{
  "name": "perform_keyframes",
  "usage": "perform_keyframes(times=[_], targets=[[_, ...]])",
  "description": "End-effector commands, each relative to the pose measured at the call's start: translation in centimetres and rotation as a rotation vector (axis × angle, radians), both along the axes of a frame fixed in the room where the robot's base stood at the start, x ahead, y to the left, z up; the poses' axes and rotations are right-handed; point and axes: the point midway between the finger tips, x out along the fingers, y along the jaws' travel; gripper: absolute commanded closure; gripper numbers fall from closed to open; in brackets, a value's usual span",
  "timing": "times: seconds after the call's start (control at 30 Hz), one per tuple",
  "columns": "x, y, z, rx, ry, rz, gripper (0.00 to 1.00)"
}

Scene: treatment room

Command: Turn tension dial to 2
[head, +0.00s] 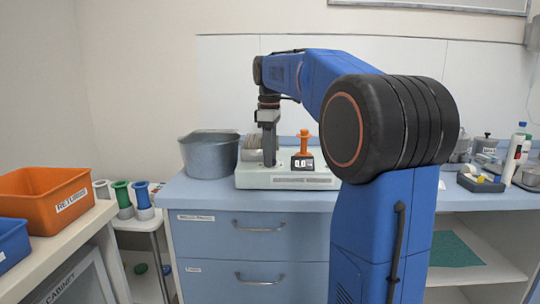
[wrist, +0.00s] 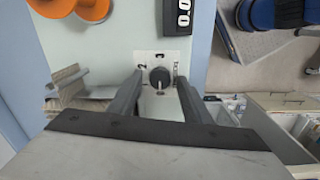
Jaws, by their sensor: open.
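The tension dial (wrist: 160,77) is a small dark round knob with a pale pointer mark, set on a white plate (wrist: 146,60) in the wrist view. The plate's numbers are too small to read. My gripper (wrist: 161,82) is open, its two dark fingers on either side of the dial with gaps showing; I cannot tell how high the tips are. In the head view my gripper (head: 269,160) points down over the pale device (head: 290,181), and the dial cannot be made out.
An orange spool-like post (head: 304,142) stands on the device behind the display. A grey metal tub (head: 208,155) is left of the device on the blue counter (head: 200,190). Bottles and small items (head: 515,150) stand at the right. An orange bin (head: 45,195) is at far left.

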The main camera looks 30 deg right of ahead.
Motion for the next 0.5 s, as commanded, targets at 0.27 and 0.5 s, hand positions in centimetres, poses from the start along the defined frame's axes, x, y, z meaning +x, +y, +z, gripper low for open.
perform_keyframes(times=[0.27,0.5], targets=[[0.0,0.0,-0.28,0.0,0.0,0.0,0.55],[0.01,-0.01,-0.27,0.0,0.0,0.0,0.96]])
